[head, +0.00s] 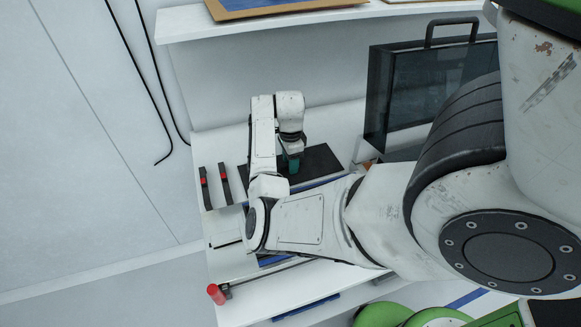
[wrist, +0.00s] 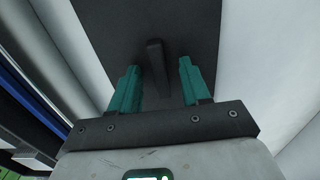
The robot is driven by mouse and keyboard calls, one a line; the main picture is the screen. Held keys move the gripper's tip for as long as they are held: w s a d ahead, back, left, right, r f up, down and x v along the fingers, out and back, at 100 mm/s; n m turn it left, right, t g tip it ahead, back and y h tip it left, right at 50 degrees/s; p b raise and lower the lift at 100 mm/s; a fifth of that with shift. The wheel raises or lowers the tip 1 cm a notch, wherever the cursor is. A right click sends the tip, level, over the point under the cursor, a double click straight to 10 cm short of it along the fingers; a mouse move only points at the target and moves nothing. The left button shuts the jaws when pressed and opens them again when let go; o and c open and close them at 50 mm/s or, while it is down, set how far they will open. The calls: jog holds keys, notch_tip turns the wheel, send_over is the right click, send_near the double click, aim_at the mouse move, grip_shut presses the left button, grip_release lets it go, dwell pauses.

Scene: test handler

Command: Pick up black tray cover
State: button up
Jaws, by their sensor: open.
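The black tray cover (head: 322,162) lies flat on the white bench in the head view. In the wrist view the black cover (wrist: 195,22) fills the upper middle, with a raised black handle (wrist: 153,55) on it. My gripper (head: 291,166) is over the cover, pointing down. In the wrist view my gripper (wrist: 158,70) shows two teal fingers, apart, one on each side of the handle. Neither finger clearly touches the handle. Their exact height above the cover is hard to tell. My arm hides part of the bench and the cover's near side.
Two black tools with red marks (head: 225,184) lie left of the cover. A dark transparent case with a handle (head: 412,90) stands at the right. A shelf (head: 270,25) hangs above. A red-ended rod (head: 216,293) lies near the front left corner of the bench.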

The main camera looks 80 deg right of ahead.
grip_shut()
dwell(0.3)
jog(key=shift+r, duration=0.15)
